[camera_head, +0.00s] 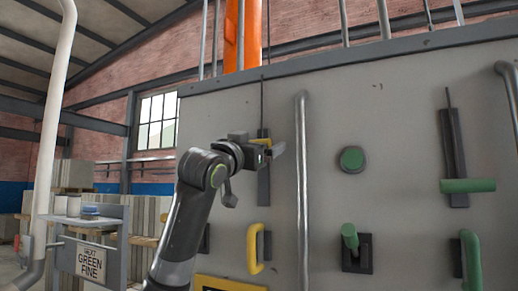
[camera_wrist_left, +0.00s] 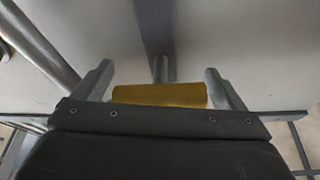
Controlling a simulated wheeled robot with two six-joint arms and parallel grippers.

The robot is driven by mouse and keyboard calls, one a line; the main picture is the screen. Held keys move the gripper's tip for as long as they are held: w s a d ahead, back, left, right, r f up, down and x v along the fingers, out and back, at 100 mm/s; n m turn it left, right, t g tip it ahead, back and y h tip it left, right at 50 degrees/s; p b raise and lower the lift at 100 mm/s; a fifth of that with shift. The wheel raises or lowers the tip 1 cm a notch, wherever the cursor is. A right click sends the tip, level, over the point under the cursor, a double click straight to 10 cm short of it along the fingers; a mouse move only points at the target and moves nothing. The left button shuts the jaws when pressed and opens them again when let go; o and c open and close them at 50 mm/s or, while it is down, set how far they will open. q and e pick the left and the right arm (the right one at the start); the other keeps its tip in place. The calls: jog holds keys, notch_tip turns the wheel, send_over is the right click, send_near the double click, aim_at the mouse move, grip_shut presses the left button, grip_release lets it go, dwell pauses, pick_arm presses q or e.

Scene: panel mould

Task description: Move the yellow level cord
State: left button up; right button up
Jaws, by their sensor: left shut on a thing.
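The yellow level cord's grip (camera_wrist_left: 160,95) is a short yellow bar lying crosswise between the two fingers of my left gripper (camera_wrist_left: 162,88) in the left wrist view. In the head view a bit of yellow (camera_head: 262,142) shows at my left gripper (camera_head: 272,150), in front of a dark vertical slot plate (camera_head: 263,188) on the grey panel. A thin dark line runs up the panel above it. My left gripper is shut on the yellow bar; the wrist and fingers hide part of it in the head view. My right gripper is not in view.
The grey panel (camera_head: 400,110) carries a vertical metal pipe (camera_head: 302,190) close right of my gripper. It also has a yellow handle (camera_head: 254,248) below, a green button (camera_head: 352,159), a green lever (camera_head: 350,237) and a green crossbar (camera_head: 467,186). A signed stand (camera_head: 91,264) is at left.

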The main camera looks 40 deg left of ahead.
pick_arm(q)
jog(key=o, duration=1.1)
jog(key=shift+s+r, duration=0.15)
jog(key=shift+r, duration=0.25)
jog(key=shift+c, duration=0.2)
jog(key=shift+f, duration=0.3)
jog(key=b+v, duration=0.9)
jog(key=v, duration=0.8)
jog(key=shift+s+b, duration=0.1)
jog(key=shift+b, duration=0.25)
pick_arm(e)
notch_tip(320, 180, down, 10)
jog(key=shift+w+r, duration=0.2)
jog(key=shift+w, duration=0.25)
pick_arm(q)
jog(key=shift+r, duration=0.25)
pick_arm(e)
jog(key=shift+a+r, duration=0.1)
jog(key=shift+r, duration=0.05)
